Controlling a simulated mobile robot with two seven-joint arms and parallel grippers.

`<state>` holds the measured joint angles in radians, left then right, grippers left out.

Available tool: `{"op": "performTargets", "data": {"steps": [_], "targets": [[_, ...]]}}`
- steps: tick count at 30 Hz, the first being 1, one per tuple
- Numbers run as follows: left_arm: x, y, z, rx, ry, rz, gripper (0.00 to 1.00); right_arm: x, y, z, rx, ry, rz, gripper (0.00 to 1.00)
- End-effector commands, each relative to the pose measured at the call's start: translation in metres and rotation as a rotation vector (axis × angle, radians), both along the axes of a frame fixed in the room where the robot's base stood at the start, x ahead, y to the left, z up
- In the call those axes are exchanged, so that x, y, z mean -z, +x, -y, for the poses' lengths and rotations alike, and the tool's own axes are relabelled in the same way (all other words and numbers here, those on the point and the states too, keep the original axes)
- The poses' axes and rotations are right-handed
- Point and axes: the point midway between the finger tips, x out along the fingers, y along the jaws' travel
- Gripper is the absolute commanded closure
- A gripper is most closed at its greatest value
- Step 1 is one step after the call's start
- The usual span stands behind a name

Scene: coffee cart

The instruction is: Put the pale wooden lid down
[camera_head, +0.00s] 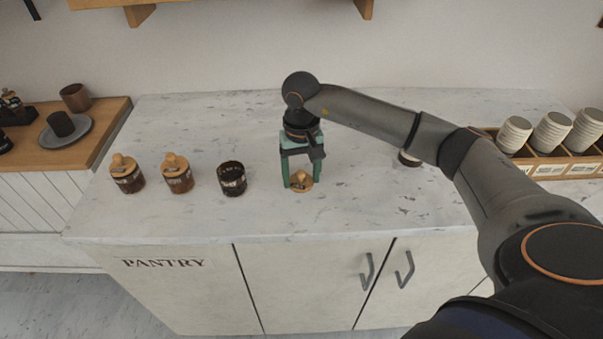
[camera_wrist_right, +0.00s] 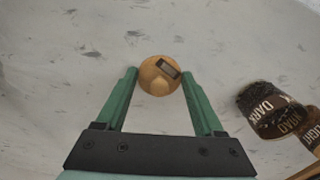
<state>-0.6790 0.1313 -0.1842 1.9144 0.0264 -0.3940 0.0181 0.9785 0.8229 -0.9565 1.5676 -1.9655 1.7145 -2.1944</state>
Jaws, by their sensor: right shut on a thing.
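The pale wooden lid (camera_head: 300,182) is round with a knob on top and sits between the green fingertips of my right gripper (camera_head: 299,184), which is shut on it. In the right wrist view the lid (camera_wrist_right: 159,76) lies between both fingers (camera_wrist_right: 159,72), with a small dark label on it. It is at or just above the marble counter; I cannot tell whether it touches. The open jar (camera_head: 231,181) with dark contents stands to the left of the gripper; it also shows in the right wrist view (camera_wrist_right: 272,117). My left gripper is not in view.
Two jars with wooden lids, one (camera_head: 127,177) and another (camera_head: 178,177), stand further left on the counter (camera_head: 370,215). A dark round thing (camera_head: 408,159) is partly hidden behind my right arm. Stacked cups (camera_head: 551,132) stand in a wooden holder at the right. Counter around the lid is clear.

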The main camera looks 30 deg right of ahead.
Motion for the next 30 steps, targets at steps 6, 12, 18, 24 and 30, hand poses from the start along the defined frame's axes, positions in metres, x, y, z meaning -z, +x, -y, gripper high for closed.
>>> {"op": "performTargets", "data": {"steps": [6,12,18,24,30], "targets": [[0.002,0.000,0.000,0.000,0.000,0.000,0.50,0.002,0.000,0.000,0.000,0.000,0.000,0.15],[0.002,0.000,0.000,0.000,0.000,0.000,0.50,0.002,0.000,0.000,0.000,0.000,0.000,0.00],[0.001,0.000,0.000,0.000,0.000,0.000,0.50,0.001,0.000,0.000,0.000,0.000,0.000,0.00],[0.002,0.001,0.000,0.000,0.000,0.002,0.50,-0.020,0.001,0.000,0.000,0.000,0.006,0.00],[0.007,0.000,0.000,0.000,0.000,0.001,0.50,-0.065,0.001,0.000,0.001,0.001,0.007,0.00]]}}
